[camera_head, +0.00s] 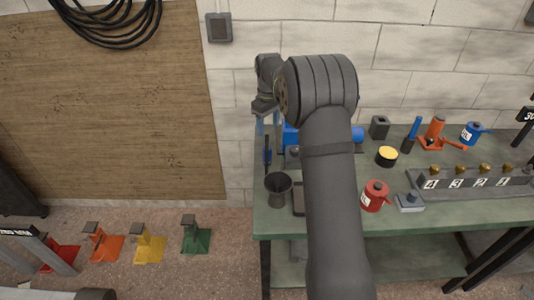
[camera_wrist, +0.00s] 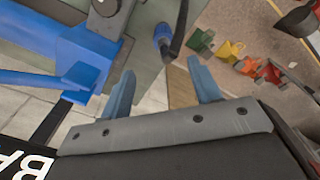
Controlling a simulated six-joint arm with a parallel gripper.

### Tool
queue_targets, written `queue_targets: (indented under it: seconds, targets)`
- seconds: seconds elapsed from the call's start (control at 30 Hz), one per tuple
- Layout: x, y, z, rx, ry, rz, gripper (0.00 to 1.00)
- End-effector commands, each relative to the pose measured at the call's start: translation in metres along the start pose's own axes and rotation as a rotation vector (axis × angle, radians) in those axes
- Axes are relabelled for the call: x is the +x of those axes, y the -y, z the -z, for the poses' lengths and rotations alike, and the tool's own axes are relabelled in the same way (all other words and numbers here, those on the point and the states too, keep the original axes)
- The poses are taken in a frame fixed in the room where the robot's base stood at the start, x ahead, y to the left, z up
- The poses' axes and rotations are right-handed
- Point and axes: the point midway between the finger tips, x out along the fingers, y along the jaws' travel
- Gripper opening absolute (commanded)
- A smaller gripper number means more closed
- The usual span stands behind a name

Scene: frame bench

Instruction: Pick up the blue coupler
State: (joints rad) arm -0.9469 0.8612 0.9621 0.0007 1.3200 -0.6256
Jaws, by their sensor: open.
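The blue coupler appears to be the small blue cylinder (camera_head: 267,156) with a black hose-like length at the left edge of the green bench. It also shows in the wrist view (camera_wrist: 161,38), up the picture from and roughly between my fingertips. My gripper (camera_head: 267,122) is above the bench's back left corner, apart from the coupler. In the wrist view, the two light-blue fingers (camera_wrist: 160,70) are spread with nothing between them. A large blue vise-like body (camera_wrist: 85,50) is close to the left finger; in the head view (camera_head: 290,134) my arm partly hides it.
The green bench (camera_head: 300,222) carries a dark cup (camera_head: 279,190) in front of the coupler. A red can (camera_head: 374,196), a yellow-topped jar (camera_head: 386,156) and a numbered rack (camera_head: 470,183) stand to the right. The wall is close behind. Coloured stands (camera_head: 150,247) are on the floor at left.

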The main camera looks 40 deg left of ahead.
Motion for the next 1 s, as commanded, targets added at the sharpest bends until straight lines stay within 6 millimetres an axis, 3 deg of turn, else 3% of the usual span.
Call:
queue_targets:
  seconds: [0.1,0.23,0.57,0.87,1.0]
  targets:
    - [0.028,0.000,-0.001,0.001,0.003,0.001,0.57]
    - [0.050,0.000,-0.001,0.001,0.001,0.000,0.57]
    - [0.072,0.001,0.000,0.001,0.000,-0.001,0.57]
    - [0.113,0.007,0.000,0.001,0.001,0.000,0.57]
    - [0.116,0.006,0.001,0.001,-0.002,-0.002,0.57]
